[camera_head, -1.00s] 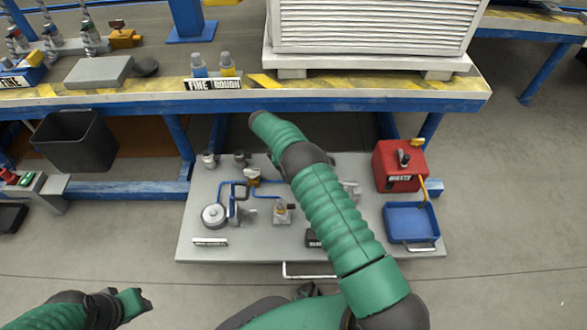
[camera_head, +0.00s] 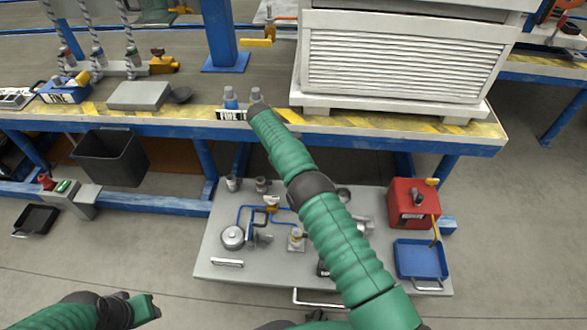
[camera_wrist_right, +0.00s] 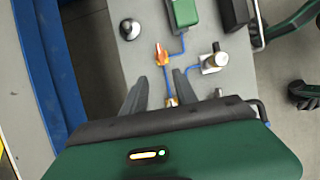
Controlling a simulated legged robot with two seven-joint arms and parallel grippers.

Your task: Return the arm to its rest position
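My right arm (camera_head: 340,230) reaches forward from the lower right in the head view, over the grey equipment panel (camera_head: 225,265). Its gripper cannot be made out in that view. In the right wrist view my right gripper (camera_wrist_right: 176,92) has dark fingers spread apart with nothing held between them. An orange valve (camera_wrist_right: 162,54) and blue tubing lie beyond the fingers. My left gripper (camera_head: 145,308) is low at the left in the head view, over the floor and apart from the workbench. It is too small and angled to tell whether it is open.
The workbench edge (camera_head: 370,130) crosses ahead, carrying a white slatted unit (camera_head: 400,65) and a small bottle (camera_head: 230,98). A red box (camera_head: 413,203) and blue tray (camera_head: 420,260) sit at the panel's right. A black bin (camera_head: 110,157) is under the bench. Floor at the far right is clear.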

